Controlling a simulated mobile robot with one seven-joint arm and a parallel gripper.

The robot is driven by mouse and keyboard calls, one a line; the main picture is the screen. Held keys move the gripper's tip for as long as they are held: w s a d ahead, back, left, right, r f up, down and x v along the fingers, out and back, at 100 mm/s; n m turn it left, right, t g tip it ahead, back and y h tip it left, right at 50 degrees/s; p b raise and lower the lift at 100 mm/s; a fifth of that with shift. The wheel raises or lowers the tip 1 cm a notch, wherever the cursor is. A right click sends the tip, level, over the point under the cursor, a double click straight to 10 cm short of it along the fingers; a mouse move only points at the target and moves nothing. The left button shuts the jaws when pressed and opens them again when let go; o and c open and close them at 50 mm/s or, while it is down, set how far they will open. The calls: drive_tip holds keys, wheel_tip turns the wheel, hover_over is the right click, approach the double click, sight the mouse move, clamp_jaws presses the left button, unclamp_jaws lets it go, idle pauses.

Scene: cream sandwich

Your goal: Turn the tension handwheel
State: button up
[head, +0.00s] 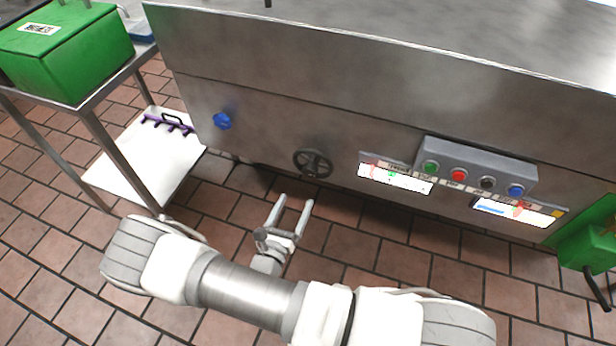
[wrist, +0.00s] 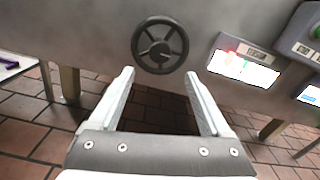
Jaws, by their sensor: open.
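The dark handwheel (head: 313,163) is mounted on the front face of the steel machine, left of the lit labels. It has a round rim with spokes and a hub. In the wrist view the handwheel (wrist: 160,45) sits centred beyond my fingertips. My gripper (head: 295,199) is open and empty, in front of and a little below the handwheel in the head view. In the wrist view its two fingers (wrist: 160,75) point toward the machine, spread wide, with the wheel above and between their tips. The fingers look apart from the wheel.
A grey button box (head: 475,166) with several coloured buttons is right of the handwheel. A blue knob (head: 222,121) is to its left. A steel table (head: 91,105) carries a green crate (head: 65,55). Another green object (head: 590,245) stands far right. Tiled floor lies open before the machine.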

sight(309, 175)
drive_tip(key=b+x, duration=0.2)
drive_tip(key=x, duration=0.8)
drive_tip(key=shift+w+d, duration=0.15)
drive_tip(key=shift+w, duration=0.15)
clamp_jaws()
